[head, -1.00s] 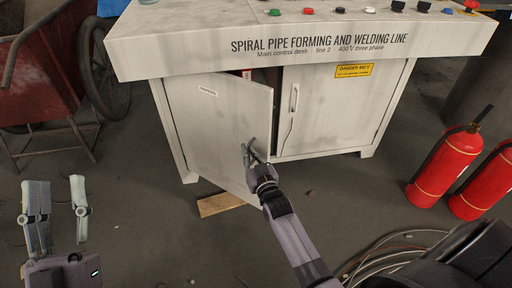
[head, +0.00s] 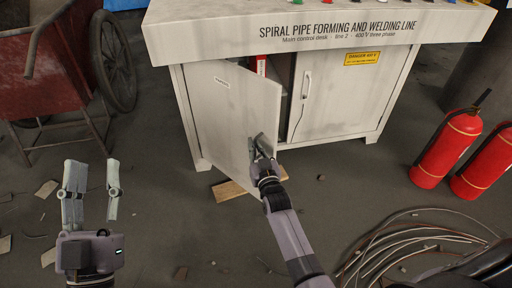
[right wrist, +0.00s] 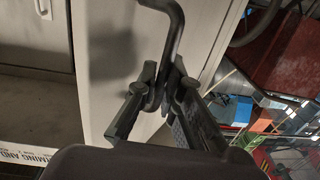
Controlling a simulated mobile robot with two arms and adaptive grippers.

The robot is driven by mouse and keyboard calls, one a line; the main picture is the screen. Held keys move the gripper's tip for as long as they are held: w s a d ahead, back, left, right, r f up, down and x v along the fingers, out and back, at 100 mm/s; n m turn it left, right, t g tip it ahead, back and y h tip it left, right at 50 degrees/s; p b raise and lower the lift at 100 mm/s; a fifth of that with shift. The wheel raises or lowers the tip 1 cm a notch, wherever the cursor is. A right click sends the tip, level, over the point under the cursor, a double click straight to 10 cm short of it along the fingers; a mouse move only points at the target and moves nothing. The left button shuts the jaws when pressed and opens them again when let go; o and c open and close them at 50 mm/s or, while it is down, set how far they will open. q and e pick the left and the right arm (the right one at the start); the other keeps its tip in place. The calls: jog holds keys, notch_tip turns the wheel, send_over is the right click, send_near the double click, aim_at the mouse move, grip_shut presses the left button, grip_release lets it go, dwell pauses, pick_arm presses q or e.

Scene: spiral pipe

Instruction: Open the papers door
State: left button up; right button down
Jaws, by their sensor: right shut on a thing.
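The papers door (head: 232,115) is the left door of the white control desk, with a small label near its top. It stands partly open, swung out towards me, with a dark gap and a red item (head: 261,66) inside. My right gripper (head: 262,148) is at the door's free edge, shut on the door handle. In the right wrist view the dark bent handle (right wrist: 172,30) runs down between the fingers (right wrist: 160,98) beside the door's face. My left gripper (head: 90,185) is open and empty, low at the left, away from the desk.
The right door (head: 335,95), with a yellow danger sign, is shut. Two red extinguishers (head: 446,148) stand at the right, near coiled cables (head: 410,235). A red cart (head: 45,65) stands at the left. A wooden board (head: 232,190) lies below the papers door.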

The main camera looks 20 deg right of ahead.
jog(key=c, duration=1.7)
grip_release()
jog(key=s+a, duration=0.1)
jog(key=s, duration=1.1)
jog(key=shift+c, duration=0.4)
